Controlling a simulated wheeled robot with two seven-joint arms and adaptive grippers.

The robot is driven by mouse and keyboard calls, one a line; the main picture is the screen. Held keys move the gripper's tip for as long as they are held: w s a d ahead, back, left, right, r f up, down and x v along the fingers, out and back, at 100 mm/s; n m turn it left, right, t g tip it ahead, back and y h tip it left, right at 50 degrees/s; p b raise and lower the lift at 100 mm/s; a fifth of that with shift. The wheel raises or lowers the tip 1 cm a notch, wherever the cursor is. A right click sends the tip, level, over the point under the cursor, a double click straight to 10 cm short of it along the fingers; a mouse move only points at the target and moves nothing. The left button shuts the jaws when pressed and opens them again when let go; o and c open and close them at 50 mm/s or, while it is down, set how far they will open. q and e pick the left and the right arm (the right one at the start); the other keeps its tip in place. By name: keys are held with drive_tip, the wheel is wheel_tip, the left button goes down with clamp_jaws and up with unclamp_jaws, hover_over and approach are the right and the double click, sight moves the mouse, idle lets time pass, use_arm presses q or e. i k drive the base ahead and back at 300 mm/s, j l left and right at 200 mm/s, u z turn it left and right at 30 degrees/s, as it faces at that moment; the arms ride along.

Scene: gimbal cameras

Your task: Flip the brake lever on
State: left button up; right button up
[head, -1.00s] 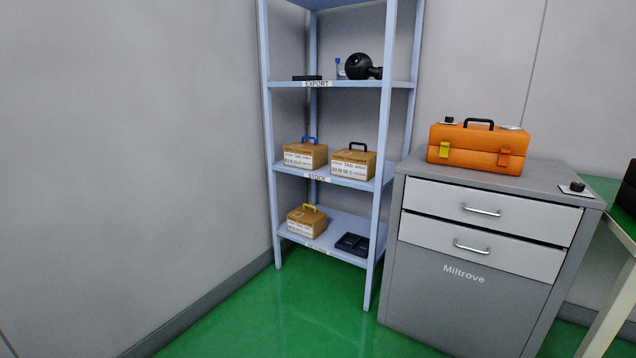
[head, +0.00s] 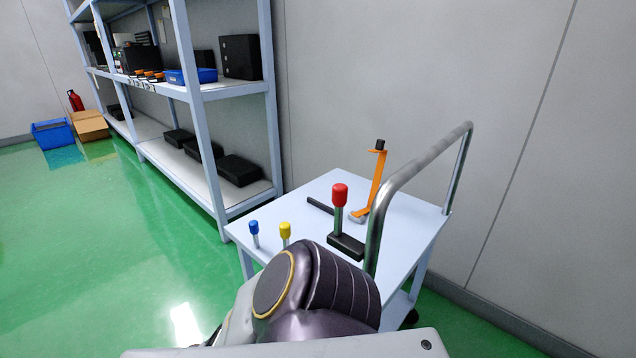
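Several upright controls stand on a white cart (head: 408,237). A thick red-capped lever (head: 340,195) rises from a black base (head: 346,246). Behind it, an orange lever (head: 376,182) with a black tip stands slightly tilted on a grey foot. A small yellow-capped lever (head: 285,232) and a blue-capped one (head: 254,231) stand near the cart's front left. I cannot tell from any label which one is the brake lever. Part of my arm covers the cart's near edge. Neither of my grippers is in view.
A metal push handle (head: 400,180) arches over the cart's right side. A tall shelf (head: 198,125) with black boxes and a blue bin (head: 192,76) stands at left. A blue crate (head: 53,134) and cardboard box (head: 90,126) sit on open green floor. A wall is behind.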

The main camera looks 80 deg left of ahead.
sight(339, 192)
drive_tip(key=u, duration=2.6)
